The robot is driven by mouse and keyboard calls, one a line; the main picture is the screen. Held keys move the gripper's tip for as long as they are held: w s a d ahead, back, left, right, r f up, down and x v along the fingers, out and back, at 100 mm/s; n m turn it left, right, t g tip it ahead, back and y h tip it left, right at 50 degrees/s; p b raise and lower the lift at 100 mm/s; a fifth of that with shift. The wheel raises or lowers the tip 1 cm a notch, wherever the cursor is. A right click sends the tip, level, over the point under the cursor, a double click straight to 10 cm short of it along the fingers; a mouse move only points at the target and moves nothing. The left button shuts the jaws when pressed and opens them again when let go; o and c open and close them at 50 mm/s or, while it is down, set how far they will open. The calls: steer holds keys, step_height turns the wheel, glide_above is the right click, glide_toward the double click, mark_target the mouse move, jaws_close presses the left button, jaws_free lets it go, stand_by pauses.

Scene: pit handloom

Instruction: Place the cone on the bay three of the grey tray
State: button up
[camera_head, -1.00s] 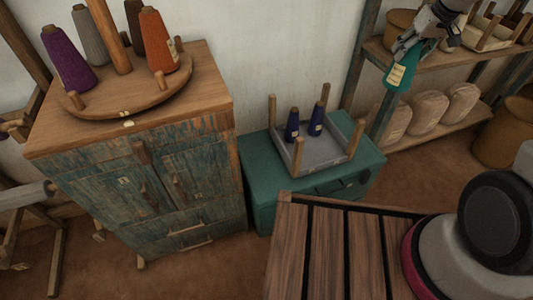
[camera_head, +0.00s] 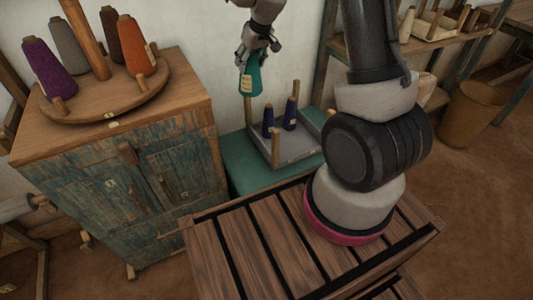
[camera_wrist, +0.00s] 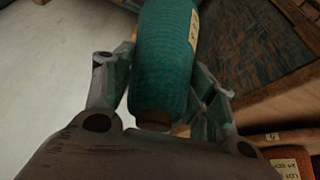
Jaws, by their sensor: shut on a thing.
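My gripper (camera_head: 256,50) is shut on a teal cone (camera_head: 250,79) with a cream label. It holds the cone by its narrow top, wide end down, in the air above the back left of the grey tray. In the wrist view the teal cone (camera_wrist: 166,55) sits between the fingers. The grey tray (camera_head: 296,151) rests on a green chest and has upright wooden corner posts. Two dark blue cones (camera_head: 268,121) (camera_head: 290,114) stand in it towards the back. My arm hides part of the tray's right side. I cannot read any bay numbers.
A worn wooden cabinet (camera_head: 150,150) stands at the left with a round board (camera_head: 108,102) of purple, grey, brown and orange cones. A slatted wooden table (camera_head: 240,235) is in front. Shelves (camera_head: 440,50) and a tan bin (camera_head: 470,115) are at the right. The green chest (camera_head: 240,165) has clear top beside the tray.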

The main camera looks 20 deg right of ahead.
mark_target(261, 91)
steer(key=d+f+m, duration=0.1)
steer(key=f, duration=0.3)
steer(key=d+f+m, duration=0.1)
steer(key=f, duration=0.3)
steer(key=s+d+f+m+h, duration=0.1)
steer(key=f, duration=0.3)
steer(key=shift+d+f, duration=0.25)
steer(key=shift+f, duration=0.05)
steer(key=s+d+f+m+h, duration=0.1)
steer(key=d+f, duration=0.3)
steer(key=f, duration=0.6)
steer(key=s+d+f+m+h, duration=0.1)
steer(key=d+f+m, duration=0.3)
steer(key=f, duration=0.6)
steer(key=shift+s+f, duration=0.2)
steer(key=shift+s, duration=0.1)
steer(key=shift+f, duration=0.1)
steer(key=o, duration=1.5)
